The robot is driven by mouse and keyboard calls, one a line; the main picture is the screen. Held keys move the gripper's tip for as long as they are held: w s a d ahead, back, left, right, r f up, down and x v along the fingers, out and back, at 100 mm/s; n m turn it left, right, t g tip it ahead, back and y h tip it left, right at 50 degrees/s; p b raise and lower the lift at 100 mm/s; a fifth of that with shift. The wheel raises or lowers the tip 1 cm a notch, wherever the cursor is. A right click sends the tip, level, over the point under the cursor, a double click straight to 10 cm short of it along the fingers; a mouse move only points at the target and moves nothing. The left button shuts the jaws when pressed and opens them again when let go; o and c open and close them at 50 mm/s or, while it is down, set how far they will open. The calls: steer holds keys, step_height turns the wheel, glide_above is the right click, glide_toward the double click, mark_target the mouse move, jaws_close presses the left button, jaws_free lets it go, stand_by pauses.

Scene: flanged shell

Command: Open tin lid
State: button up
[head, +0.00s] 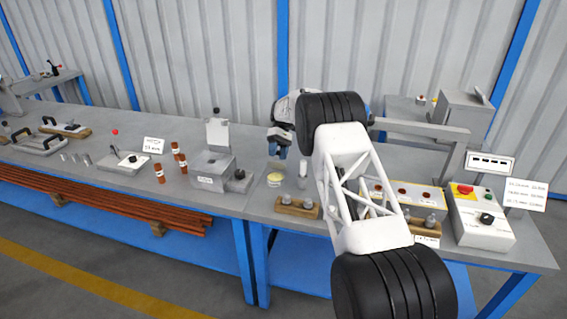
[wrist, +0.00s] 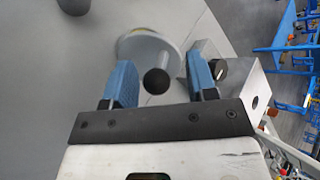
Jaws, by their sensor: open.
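In the wrist view, my gripper (wrist: 160,72) is open, with its two blue fingers on either side of a black ball knob (wrist: 156,81). The knob stands on a stem above a pale round disc (wrist: 137,45); I cannot tell for sure whether this is the tin lid. The picture does not show the fingers touching the knob. In the head view, my gripper (head: 277,146) is above the bench, above and behind a small round yellowish-topped item (head: 275,180). My arm hides part of the bench to the right.
A grey box with an upright plate (head: 217,132) stands left of my gripper. A small pale cylinder (head: 302,171) and a wooden block with pegs (head: 297,207) are close by. A control box (head: 482,222) stands at the right. Brown cylinders (head: 175,151) stand further left.

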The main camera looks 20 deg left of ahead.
step_height(320, 180, up, 3)
steer(key=shift+r, duration=0.1)
steer(key=s+d, duration=0.3)
steer(key=s, duration=0.4)
steer(key=s+d+r, duration=0.1)
steer(key=s+d, duration=0.3)
steer(key=s, duration=0.3)
steer(key=shift+s+d, duration=0.15)
stand_by(0.5)
steer(key=shift+r, duration=0.1)
stand_by(0.3)
steer(key=w+a+f+m+t+y, duration=0.1)
steer(key=w+a+f+m+t, duration=0.1)
steer(key=w+a+m+t, duration=0.5)
steer(key=shift+w+a+m+t, duration=0.2)
steer(key=shift+m+t, duration=1.3)
steer(key=shift+m, duration=2.1)
steer(key=shift+f, duration=0.15)
steer(key=shift+f, duration=3.8)
